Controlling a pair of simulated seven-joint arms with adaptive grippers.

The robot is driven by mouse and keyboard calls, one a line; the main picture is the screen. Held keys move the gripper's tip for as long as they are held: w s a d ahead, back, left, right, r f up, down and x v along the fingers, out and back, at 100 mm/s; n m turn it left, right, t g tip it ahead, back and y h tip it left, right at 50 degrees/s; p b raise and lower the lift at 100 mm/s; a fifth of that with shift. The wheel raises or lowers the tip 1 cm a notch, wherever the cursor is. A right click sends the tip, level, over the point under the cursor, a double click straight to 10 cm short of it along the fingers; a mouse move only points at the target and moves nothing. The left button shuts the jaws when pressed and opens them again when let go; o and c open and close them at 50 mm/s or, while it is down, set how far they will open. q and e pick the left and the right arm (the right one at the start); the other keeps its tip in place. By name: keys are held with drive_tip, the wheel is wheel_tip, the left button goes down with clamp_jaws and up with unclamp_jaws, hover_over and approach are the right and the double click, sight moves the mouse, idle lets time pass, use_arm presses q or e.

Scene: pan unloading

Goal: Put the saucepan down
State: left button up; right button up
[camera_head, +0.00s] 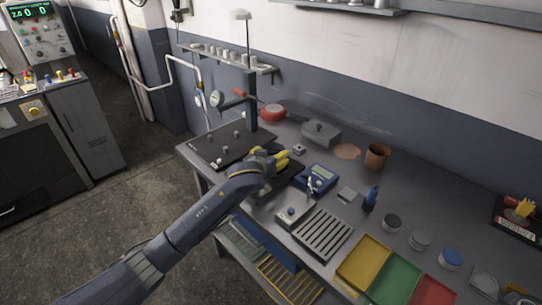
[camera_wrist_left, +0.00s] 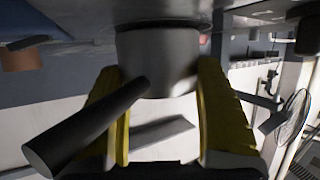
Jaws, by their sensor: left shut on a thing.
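A grey metal saucepan (camera_wrist_left: 160,60) shows between my yellow fingers in the left wrist view, with its dark handle (camera_wrist_left: 85,125) pointing toward the lower left of that picture. My left gripper (camera_wrist_left: 160,85) is shut on the saucepan, one finger on each side of its wall. That view is upside down; the pan's base is close to the grey bench top, and I cannot tell whether it touches. In the head view my left gripper (camera_head: 282,158) is low over the bench, and I cannot make out the saucepan there. My right gripper is not in view.
The workbench (camera_head: 345,215) holds a dial-gauge stand on a dark plate (camera_head: 205,150) left of the gripper. A blue meter (camera_head: 316,178) is close at its right. A grey lidded box (camera_head: 321,133), red round object (camera_head: 272,113) and brown pot (camera_head: 377,156) stand behind. Coloured trays (camera_head: 398,278) lie in front.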

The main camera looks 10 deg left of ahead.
use_arm(q)
drive_tip(key=shift+s+f, duration=0.15)
drive_tip(key=shift+f, duration=0.55)
drive_tip(key=o, duration=1.5)
drive_tip(key=shift+f, duration=0.2)
drive_tip(key=shift+r, duration=0.5)
drive_tip(key=r+v, duration=0.1)
drive_tip(key=v, duration=1.1)
drive_tip(key=shift+w, duration=0.2)
